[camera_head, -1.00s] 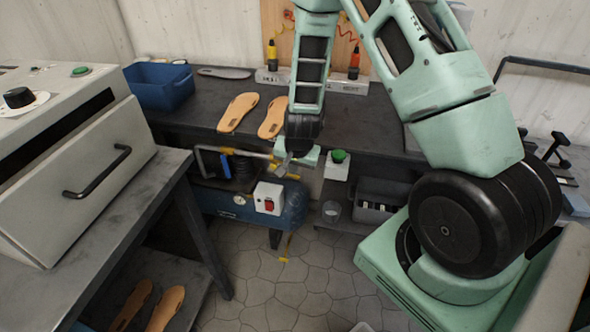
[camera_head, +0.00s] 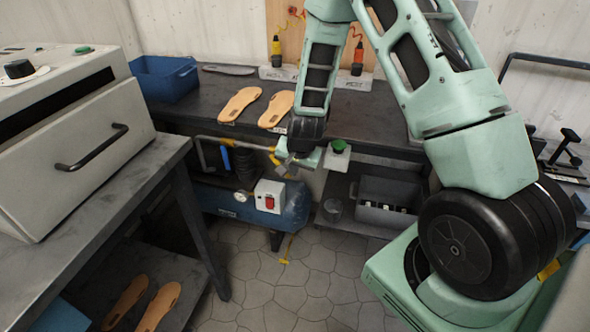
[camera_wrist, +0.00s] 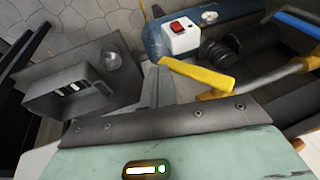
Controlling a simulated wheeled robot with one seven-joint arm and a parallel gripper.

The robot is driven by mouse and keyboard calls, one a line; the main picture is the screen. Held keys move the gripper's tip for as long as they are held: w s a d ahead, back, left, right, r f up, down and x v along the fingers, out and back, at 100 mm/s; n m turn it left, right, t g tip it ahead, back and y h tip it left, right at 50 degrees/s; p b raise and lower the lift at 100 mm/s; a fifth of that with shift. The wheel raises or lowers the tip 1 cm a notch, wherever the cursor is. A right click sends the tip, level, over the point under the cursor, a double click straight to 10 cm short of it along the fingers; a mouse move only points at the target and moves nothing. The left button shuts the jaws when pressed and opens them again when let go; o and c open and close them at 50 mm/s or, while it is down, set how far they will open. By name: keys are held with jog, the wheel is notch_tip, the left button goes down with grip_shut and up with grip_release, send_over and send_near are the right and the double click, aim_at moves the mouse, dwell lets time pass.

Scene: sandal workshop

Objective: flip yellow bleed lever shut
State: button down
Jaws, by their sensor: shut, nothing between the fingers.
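In the head view a small part of the yellow lever (camera_head: 274,158) shows beside my gripper (camera_head: 285,168). In the wrist view my gripper (camera_wrist: 158,84) is shut and empty, its grey fingers just left of the lever's free end. I cannot tell whether they touch it. The blue compressor tank (camera_head: 294,208) is below, with a white switch box (camera_head: 269,196) and red switch.
The dark workbench (camera_head: 215,127) is above and behind, with sandal soles (camera_head: 240,103) on it. A green button on a pale box (camera_head: 338,154) is close right of my gripper. A grey bin (camera_head: 385,213) stands on the lower shelf. Open floor (camera_head: 265,275) lies in front.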

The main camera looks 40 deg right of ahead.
aim_at(286, 176)
jog(key=shift+w+a+f+b, duration=0.2)
jog(key=shift+f+b, duration=0.1)
jog(key=shift+f, duration=0.25)
jog(key=shift+w+a+f+b, duration=0.15)
jog(key=shift+f+b, duration=0.1)
jog(key=shift+f, duration=0.25)
jog(key=shift+w+a+f+b, duration=0.35)
jog(key=shift+w+f+b, duration=0.05)
jog(key=shift+w+f, duration=0.2)
dwell(0.4)
jog(key=p+v, duration=0.2)
jog(key=v, duration=1.5)
jog(key=shift+s+p, duration=0.2)
jog(key=shift+p, duration=0.15)
jog(key=shift+r, duration=0.1)
